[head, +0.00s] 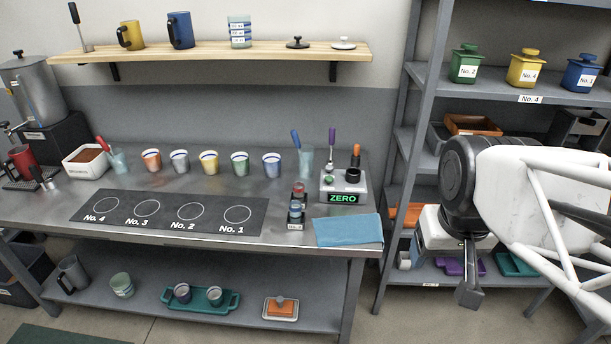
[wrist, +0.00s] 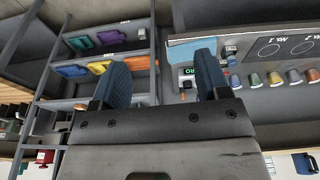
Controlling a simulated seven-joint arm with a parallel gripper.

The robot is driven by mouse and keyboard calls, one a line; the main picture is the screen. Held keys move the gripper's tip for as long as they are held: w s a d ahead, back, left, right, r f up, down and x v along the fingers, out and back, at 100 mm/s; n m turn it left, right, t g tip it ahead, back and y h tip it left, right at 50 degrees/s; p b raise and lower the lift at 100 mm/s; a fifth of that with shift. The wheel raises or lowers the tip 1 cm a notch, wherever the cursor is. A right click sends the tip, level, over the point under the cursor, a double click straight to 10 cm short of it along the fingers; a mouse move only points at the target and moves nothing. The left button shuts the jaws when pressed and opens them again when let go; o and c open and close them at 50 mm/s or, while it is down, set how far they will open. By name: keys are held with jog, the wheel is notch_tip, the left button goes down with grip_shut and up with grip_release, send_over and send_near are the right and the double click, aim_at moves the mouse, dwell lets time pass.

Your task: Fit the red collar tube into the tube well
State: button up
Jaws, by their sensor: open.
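A small tube with a red top (head: 299,188), which looks like the red collar tube, stands in a dark labelled rack (head: 295,226) on the steel bench. A blue-banded tube (head: 295,208) stands in front of it. Right of them is a grey device with a green "ZERO" display (head: 343,198); it also shows in the wrist view (wrist: 188,71). A dark round fitting (head: 352,175) is on its top; I cannot tell whether this is the tube well. My gripper (head: 468,288) is right of the bench, before the shelving. Its blue fingers are apart and empty in the wrist view (wrist: 160,75).
A blue cloth (head: 348,230) lies at the bench's front right. A black mat (head: 167,213) with numbered circles lies left of the rack, with several coloured cups (head: 209,162) behind. A glass with a blue-handled tool (head: 305,163) stands behind the rack. Metal shelving (head: 397,150) stands right.

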jog(key=w+a+r+n, duration=0.1)
jog(key=w+a+n, duration=0.1)
jog(key=w, duration=0.6)
jog(key=w+a+n, duration=0.2)
jog(key=w+a, duration=0.1)
jog(key=w, duration=0.5)
jog(key=n+g, duration=0.3)
jog(key=n, duration=0.6)
send_over(299, 191)
jog(key=w, duration=0.2)
notch_tip(299, 191, down, 22)
jog(key=shift+a+f, duration=0.15)
jog(key=shift+a, duration=0.15)
jog(key=shift+f, duration=1.3)
jog(key=shift+s+d+f, duration=0.1)
jog(key=shift+d+f, duration=0.05)
jog(key=shift+f, duration=2.45)
